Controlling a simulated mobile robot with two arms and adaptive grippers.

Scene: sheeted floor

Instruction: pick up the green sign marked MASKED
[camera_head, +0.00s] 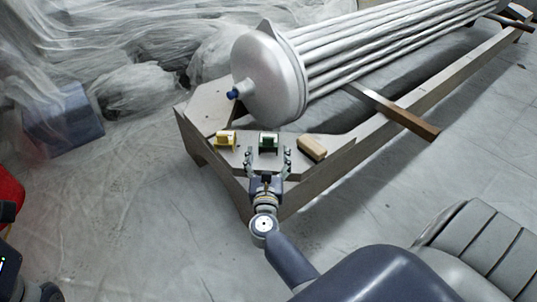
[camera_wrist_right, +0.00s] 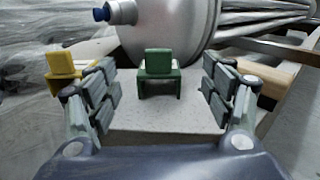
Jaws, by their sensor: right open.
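The green sign (camera_head: 268,141) stands on the near end of a grey bench, in front of a large metal vessel. In the right wrist view the green sign (camera_wrist_right: 159,75) is centred between my fingers and a little beyond them. No marking on it can be read. My right gripper (camera_head: 268,157) is open, its two fingers spread on either side of the space just in front of the sign. It also shows in the right wrist view (camera_wrist_right: 160,88), with nothing between its fingers. My left gripper cannot be made out.
A yellow sign (camera_head: 226,139) stands left of the green one, and a tan block (camera_head: 312,147) lies to its right. The metal vessel (camera_head: 268,78) with long tubes rises behind. A wooden bar (camera_head: 395,110) juts out at the right. Sheeted floor lies around the bench.

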